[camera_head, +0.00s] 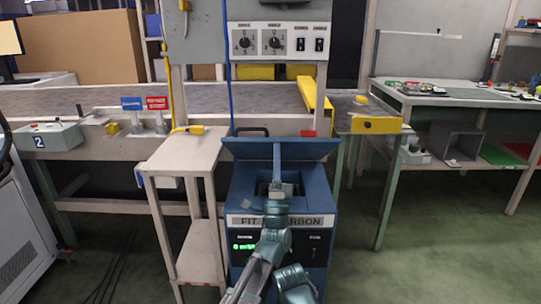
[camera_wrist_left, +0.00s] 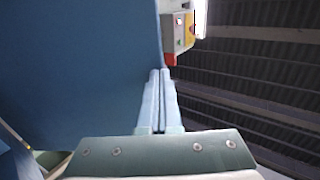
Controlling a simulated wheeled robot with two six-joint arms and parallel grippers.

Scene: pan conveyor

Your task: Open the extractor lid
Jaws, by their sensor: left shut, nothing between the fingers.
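The extractor is a blue box (camera_head: 318,215) with a "FIT…CARBON" label and a lit green display on its front, in the lower middle of the head view. Its blue lid (camera_head: 312,151) is raised at the back of the box, and the dark top opening shows below it. My left gripper (camera_head: 277,148) is shut and empty, its fingers in front of the lid. In the left wrist view a large blue panel (camera_wrist_left: 75,70) fills the left side, close beside the shut fingertips (camera_wrist_left: 159,72). I cannot tell whether they touch.
A pale stand (camera_head: 185,150) with a yellow item on top is just left of the extractor. A conveyor (camera_head: 75,100) runs behind. A control panel (camera_head: 282,42) hangs above. A bench (camera_head: 455,95) stands at the right, with open green floor (camera_head: 440,240) in front.

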